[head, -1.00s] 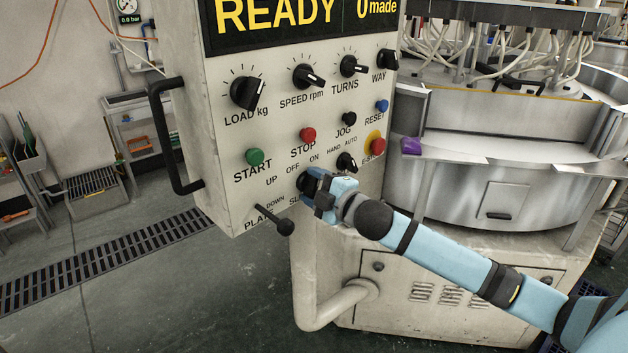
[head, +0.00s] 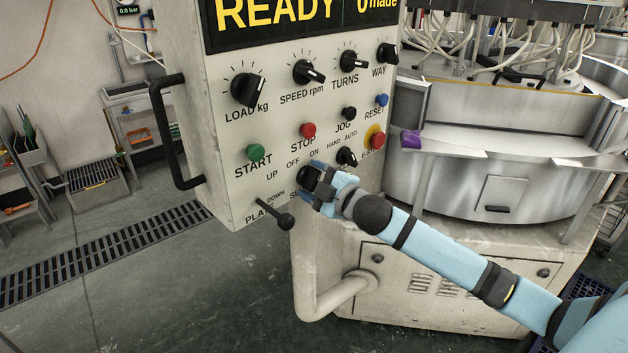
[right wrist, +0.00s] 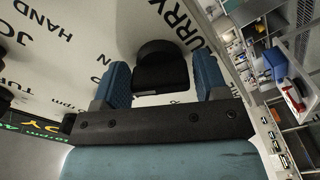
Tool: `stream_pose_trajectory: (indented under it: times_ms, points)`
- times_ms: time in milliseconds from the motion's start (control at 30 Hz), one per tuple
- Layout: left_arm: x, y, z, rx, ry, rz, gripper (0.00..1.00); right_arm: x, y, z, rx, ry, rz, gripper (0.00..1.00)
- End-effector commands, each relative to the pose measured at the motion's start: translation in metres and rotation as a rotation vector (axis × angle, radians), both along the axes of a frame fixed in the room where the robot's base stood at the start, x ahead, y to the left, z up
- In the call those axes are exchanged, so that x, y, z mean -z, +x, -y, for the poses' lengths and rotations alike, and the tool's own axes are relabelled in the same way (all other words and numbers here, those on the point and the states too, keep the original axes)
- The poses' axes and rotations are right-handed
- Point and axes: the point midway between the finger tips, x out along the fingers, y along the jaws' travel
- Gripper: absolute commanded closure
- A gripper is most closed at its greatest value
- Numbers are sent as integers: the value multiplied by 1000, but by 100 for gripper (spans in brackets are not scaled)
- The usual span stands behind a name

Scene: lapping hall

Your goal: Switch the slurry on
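The slurry switch (head: 306,177) is a black rotary knob low on the pale control panel (head: 222,205), below the OFF and ON marks. Its label is mostly covered by my right gripper in the head view. My right gripper (head: 316,185) is at the knob with its blue fingers apart. In the right wrist view the black knob (right wrist: 161,68) stands between the two fingers, with a visible gap on each side, beside the letters "URRY". Which mark the knob points to is hard to tell. My left gripper is not in view.
Close by are the platen lever (head: 278,218), the HAND/AUTO knob (head: 346,157), the red emergency stop (head: 376,140), and the green START (head: 255,153) and red STOP (head: 308,130) buttons. A black handle (head: 165,130) juts from the panel's left edge. The display reads READY.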

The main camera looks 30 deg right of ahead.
Motion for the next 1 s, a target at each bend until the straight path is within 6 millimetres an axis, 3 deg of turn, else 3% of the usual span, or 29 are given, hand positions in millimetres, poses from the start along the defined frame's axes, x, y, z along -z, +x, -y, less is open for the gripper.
stream_pose_trajectory:
  times_ms: [467,1000]
  points:
    - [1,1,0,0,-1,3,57,1,-9,2,0,-2,0,19]
    - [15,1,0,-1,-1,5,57,3,-100,18,1,-2,-2,19]
